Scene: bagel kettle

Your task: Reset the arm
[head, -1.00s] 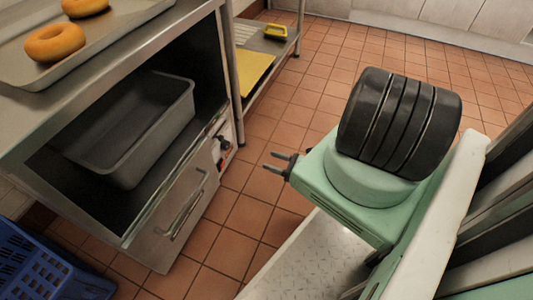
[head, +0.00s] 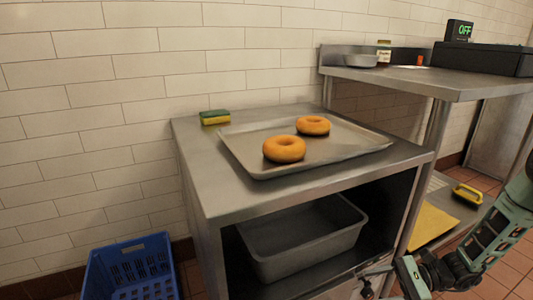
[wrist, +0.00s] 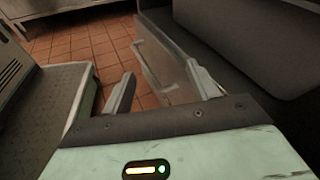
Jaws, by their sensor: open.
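My gripper (wrist: 160,75) is open and empty in the wrist view, with its two fingers spread apart. It also shows in the head view (head: 368,280) low at the right, in front of the steel cabinet (head: 215,195). In the wrist view a door or drawer front with a handle (wrist: 152,58) lies beyond the fingers. Whether a finger touches it, I cannot tell.
A tray (head: 345,152) with two bagels (head: 284,149) sits on the cabinet top beside a sponge (head: 214,118). A grey bin (head: 300,235) stands inside the cabinet. A blue crate (head: 130,265) is on the floor at left. A steel table (head: 430,82) stands at right.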

